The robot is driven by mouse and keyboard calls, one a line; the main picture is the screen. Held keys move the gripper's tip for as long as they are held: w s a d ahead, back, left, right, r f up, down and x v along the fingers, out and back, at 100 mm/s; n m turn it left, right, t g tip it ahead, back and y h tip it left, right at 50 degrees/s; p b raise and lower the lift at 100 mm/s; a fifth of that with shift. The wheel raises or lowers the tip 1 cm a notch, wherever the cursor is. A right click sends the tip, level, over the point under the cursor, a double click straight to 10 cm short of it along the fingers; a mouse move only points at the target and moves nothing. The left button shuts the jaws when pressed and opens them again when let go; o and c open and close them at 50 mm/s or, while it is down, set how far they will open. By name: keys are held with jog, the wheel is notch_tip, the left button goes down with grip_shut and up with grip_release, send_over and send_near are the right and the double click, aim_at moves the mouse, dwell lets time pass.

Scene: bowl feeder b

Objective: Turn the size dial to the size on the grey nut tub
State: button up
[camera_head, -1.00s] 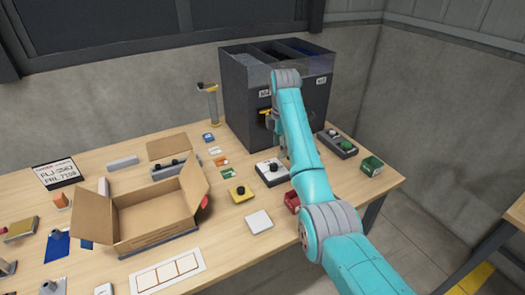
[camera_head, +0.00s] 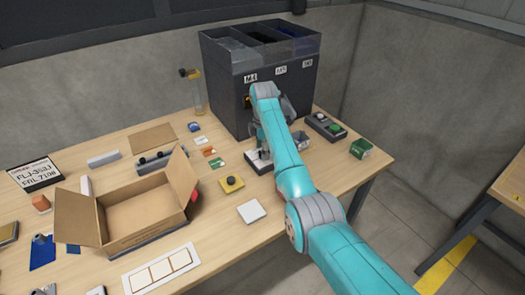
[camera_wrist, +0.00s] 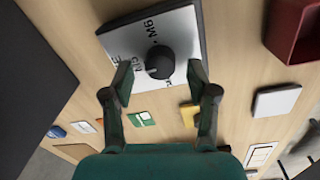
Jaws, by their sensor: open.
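The size dial is a black round knob (camera_wrist: 159,62) on a white plate (camera_wrist: 180,22) in the wrist view. M5 and M6 are readable beside it; other marks are partly hidden. A pale pointer mark shows on the knob. My gripper (camera_wrist: 159,74) is open, with one finger on each side of the knob in the picture; I cannot tell contact or height. In the head view the dial box (camera_head: 257,163) is partly behind my arm. A small grey tub (camera_head: 302,138) stands right of my arm; its size label is not readable.
A dark feeder (camera_head: 228,105) with three bins and M-size labels stands behind. A green tub (camera_head: 360,149) and a button box (camera_head: 326,125) are at the right. A red tub (camera_wrist: 298,28) shows in the wrist view. A yellow button box (camera_head: 232,184) and white pad (camera_head: 251,211) lie nearby.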

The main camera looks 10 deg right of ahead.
jog(key=shift+f, duration=0.45)
grip_shut()
